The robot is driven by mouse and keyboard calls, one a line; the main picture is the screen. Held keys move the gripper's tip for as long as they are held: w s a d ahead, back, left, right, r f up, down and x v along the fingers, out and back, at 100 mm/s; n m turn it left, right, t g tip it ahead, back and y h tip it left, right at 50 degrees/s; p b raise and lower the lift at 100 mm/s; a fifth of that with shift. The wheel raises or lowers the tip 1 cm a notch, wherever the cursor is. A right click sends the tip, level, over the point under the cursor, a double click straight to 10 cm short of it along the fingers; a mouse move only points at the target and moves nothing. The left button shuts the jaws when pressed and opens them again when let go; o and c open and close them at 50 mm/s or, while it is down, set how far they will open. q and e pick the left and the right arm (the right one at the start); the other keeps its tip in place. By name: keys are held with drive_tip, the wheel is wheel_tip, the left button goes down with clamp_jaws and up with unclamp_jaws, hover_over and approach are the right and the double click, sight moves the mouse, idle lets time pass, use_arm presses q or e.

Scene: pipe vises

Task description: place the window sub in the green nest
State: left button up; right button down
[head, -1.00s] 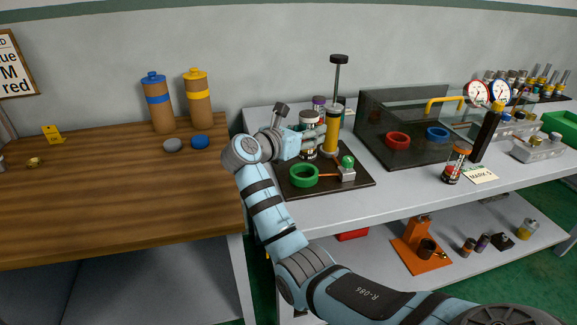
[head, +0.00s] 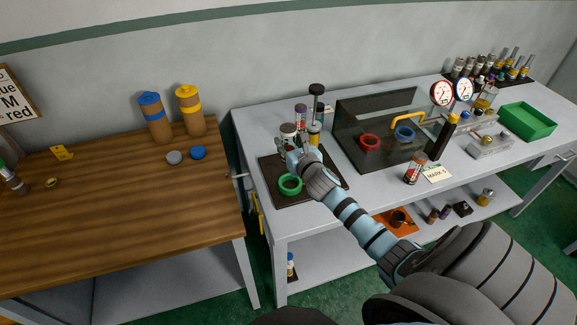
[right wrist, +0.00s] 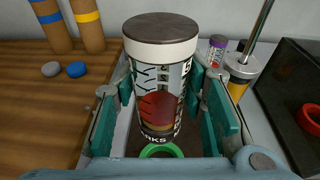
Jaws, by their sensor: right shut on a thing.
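The window sub is a cylinder with a white collar, dark top and a window showing red and orange bands. It stands upright between the fingers of my right gripper (head: 294,149), which is shut on it; it fills the middle of the right wrist view (right wrist: 160,85). In the head view only its upper part (head: 288,130) shows above the gripper. The green nest is a green ring (head: 290,184) on a dark mat (head: 268,172), in front of the gripper. In the right wrist view the ring (right wrist: 162,151) shows partly below the sub. My left gripper is not in view.
A yellow cylinder with a tall plunger (head: 315,130) stands close right of the gripper. A dark see-through screen (head: 345,120) stands behind a red ring (head: 369,142) and a blue ring (head: 404,133). A wooden bench (head: 120,205) lies left, across a gap.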

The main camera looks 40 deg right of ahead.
wheel_tip(320, 180, down, 7)
drive_tip(key=b, duration=0.3)
drive_tip(key=shift+d+b, duration=0.15)
drive_tip(key=shift+b, duration=0.15)
drive_tip(key=f+b, duration=0.2)
drive_tip(key=s+f+b, duration=0.1)
drive_tip(key=f+b, duration=0.1)
drive_tip(key=shift+s+f, duration=0.15)
drive_tip(key=shift+f, duration=0.25)
drive_tip(key=shift+f+b, duration=0.35)
drive_tip(key=shift+b, duration=0.05)
drive_tip(key=shift+w+r, duration=0.2)
drive_tip(key=shift+w, duration=0.05)
drive_tip(key=c, duration=1.4)
unclamp_jaws()
drive_tip(key=shift+f, duration=0.1)
drive_tip(key=o, duration=0.4)
drive_tip(key=shift+s, duration=0.1)
drive_tip(key=shift+c, duration=0.2)
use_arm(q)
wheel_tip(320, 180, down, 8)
use_arm(e)
drive_tip(key=shift+o, duration=0.2)
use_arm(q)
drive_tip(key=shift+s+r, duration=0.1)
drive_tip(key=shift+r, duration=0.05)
